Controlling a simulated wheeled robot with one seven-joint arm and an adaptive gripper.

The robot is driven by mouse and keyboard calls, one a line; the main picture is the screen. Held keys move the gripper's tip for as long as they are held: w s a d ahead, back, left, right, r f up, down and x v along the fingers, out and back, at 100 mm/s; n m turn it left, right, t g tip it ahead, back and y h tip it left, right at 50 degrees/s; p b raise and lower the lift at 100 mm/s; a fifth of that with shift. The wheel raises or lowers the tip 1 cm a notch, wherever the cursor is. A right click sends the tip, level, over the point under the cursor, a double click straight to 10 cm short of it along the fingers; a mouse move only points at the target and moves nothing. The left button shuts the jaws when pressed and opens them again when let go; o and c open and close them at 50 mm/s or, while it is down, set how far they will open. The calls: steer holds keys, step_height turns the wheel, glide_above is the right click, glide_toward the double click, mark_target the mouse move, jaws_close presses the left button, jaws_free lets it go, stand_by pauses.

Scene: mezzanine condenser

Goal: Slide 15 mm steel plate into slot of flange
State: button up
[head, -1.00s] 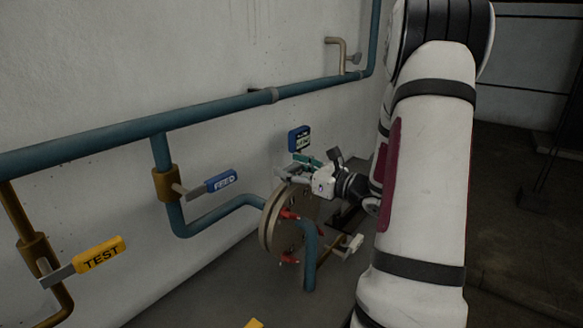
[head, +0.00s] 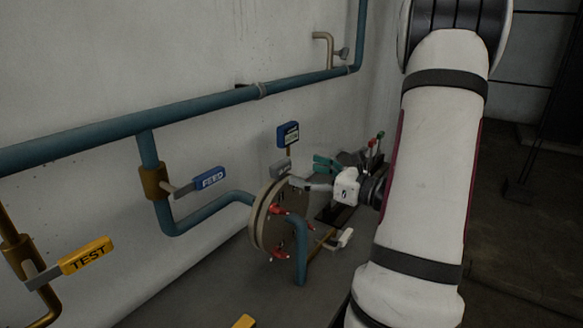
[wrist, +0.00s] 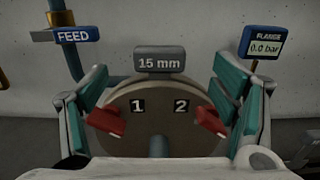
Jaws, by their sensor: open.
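The grey steel plate (wrist: 160,60) marked "15 mm" stands at the top of the round flange (wrist: 162,122). Its labelled part sticks up above the rim; how deep its lower part sits in the slot is hidden. In the head view the plate (head: 281,169) shows as a small grey block at the top of the flange (head: 259,222). My gripper (head: 307,173) is open, just right of the plate. In the wrist view its teal-padded fingers spread wide on either side, with clear gaps to the plate.
Red clamps (head: 278,209) marked 1 and 2 sit on the flange face. A blue gauge (head: 288,135) reading 0.0 bar stands behind. The blue FEED handle (head: 210,178) and yellow TEST handle (head: 87,255) are to the left. Blue pipes run along the wall.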

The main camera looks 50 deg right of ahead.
steer(key=shift+s+d, duration=0.15)
steer(key=shift+s, duration=0.75)
steer(key=shift+s+d, duration=0.1)
steer(key=shift+s, duration=0.8)
